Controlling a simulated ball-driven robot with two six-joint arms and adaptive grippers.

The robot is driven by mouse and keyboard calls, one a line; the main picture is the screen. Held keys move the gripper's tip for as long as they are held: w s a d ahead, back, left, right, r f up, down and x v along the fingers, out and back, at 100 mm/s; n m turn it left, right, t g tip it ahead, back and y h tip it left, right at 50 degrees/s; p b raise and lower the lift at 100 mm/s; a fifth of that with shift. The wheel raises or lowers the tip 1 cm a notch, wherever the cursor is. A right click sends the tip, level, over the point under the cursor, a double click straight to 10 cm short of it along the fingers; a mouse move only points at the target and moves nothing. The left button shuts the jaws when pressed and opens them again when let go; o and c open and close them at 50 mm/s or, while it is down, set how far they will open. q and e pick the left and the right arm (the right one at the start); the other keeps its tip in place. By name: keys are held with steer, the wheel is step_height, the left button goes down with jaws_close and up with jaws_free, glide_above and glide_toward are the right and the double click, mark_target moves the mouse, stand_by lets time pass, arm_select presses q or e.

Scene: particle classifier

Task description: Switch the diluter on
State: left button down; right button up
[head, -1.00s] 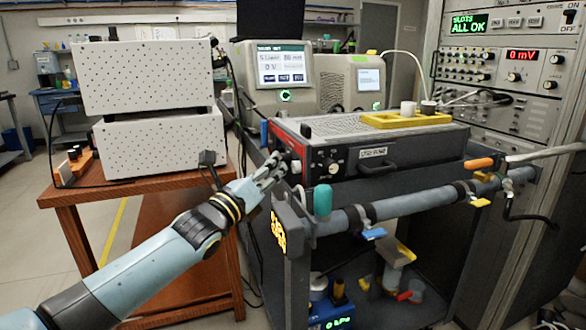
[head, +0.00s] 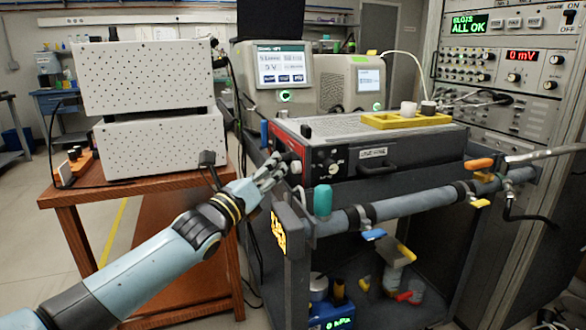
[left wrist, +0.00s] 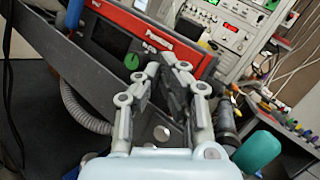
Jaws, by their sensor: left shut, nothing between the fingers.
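No label that I can read marks the diluter. A red-framed unit with a dark front panel (head: 395,167) sits on the cart, with knobs at its left end. It also shows in the left wrist view (left wrist: 165,38), where a green knob (left wrist: 132,61) is on its panel. My left gripper (head: 284,164) is shut and empty at the left end of this panel, close to a light round knob (head: 295,167). In the left wrist view my fingertips (left wrist: 168,62) overlap the panel's lower edge; I cannot tell whether they touch. My right gripper is not in view.
A grey pipe (head: 385,209) with coloured valve handles runs along the cart's front, below the unit. A teal cylinder (head: 322,200) stands near the fingers. A screen instrument (head: 280,70) stands behind. White boxes (head: 145,145) on a wooden table stand left.

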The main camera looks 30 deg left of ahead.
arm_select(q)
steer(key=shift+w, duration=0.1)
steer(key=shift+w+d, duration=0.2)
steer(key=shift+d, duration=0.05)
steer(key=shift+w+d+b, duration=0.4)
steer(key=shift+w+d, duration=0.1)
steer(key=shift+w, duration=0.15)
stand_by(1.2)
steer(key=shift+d+r, duration=0.1)
stand_by(0.6)
steer(key=shift+s+f, duration=0.2)
steer(key=shift+s, duration=0.05)
steer(key=shift+s+a+r, duration=0.15)
steer(key=shift+s+a, duration=0.35)
steer(key=shift+s, duration=0.05)
steer(key=shift+a, duration=0.1)
